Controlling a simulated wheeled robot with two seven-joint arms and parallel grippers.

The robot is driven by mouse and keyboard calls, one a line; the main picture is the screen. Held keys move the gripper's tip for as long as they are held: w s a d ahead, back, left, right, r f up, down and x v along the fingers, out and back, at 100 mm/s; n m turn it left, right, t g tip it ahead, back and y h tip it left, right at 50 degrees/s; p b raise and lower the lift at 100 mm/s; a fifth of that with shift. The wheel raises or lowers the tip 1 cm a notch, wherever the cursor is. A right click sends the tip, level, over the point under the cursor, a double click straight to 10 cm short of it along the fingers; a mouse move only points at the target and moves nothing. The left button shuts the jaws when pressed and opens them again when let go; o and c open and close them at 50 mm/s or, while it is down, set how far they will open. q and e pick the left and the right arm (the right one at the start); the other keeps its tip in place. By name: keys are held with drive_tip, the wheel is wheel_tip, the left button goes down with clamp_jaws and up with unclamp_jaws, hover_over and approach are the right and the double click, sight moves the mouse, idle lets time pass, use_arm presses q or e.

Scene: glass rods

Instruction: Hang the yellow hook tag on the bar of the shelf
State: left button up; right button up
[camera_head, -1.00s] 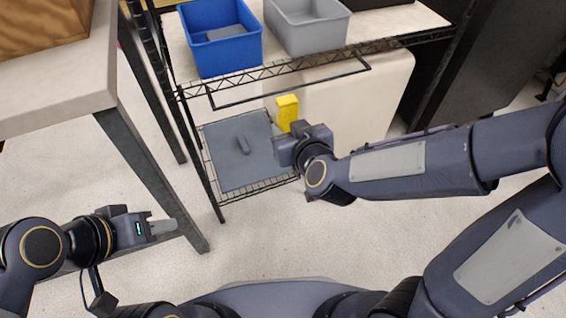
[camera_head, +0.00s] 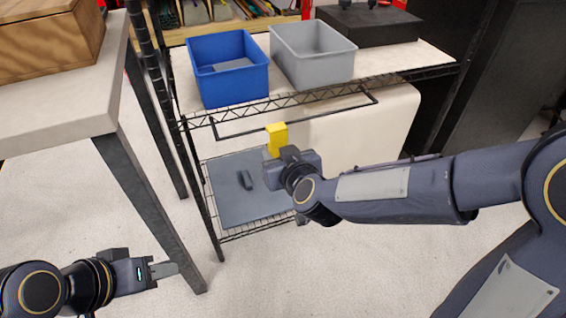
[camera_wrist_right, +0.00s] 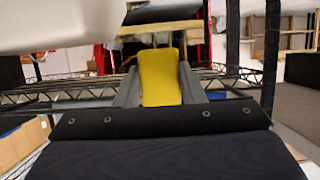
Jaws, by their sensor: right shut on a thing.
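The yellow hook tag (camera_head: 277,140) is upright in my right gripper (camera_head: 272,156), which is shut on its lower part. In the right wrist view the tag (camera_wrist_right: 160,78) stands between the two grey fingers. The shelf's black bar (camera_head: 330,112) runs along the front of the shelf, below its upper board. In the head view the tag's top meets the line of the bar; I cannot tell whether they touch or how far apart they are in depth. My left gripper (camera_head: 165,269) is low at the left, away from the shelf; its finger gap cannot be made out.
A blue bin (camera_head: 228,85) and a grey bin (camera_head: 312,70) stand on the shelf's upper board. A grey panel (camera_head: 235,205) lies on the lower wire rack. A white table (camera_head: 60,130) with a wooden box (camera_head: 50,40) is at the left. The floor in front is clear.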

drive_tip(key=shift+w+a+f+b, duration=0.15)
drive_tip(key=shift+w+a, duration=0.15)
drive_tip(key=shift+w, duration=0.65)
drive_tip(key=shift+w+a+r+b, duration=0.15)
drive_tip(key=shift+w+a, duration=0.15)
drive_tip(key=shift+w, duration=0.65)
drive_tip(key=shift+s+f+b, duration=0.1)
drive_tip(key=shift+f+b, duration=0.3)
drive_tip(key=shift+f, duration=0.3)
drive_tip(key=o, duration=1)
drive_tip(key=shift+o, duration=0.2)
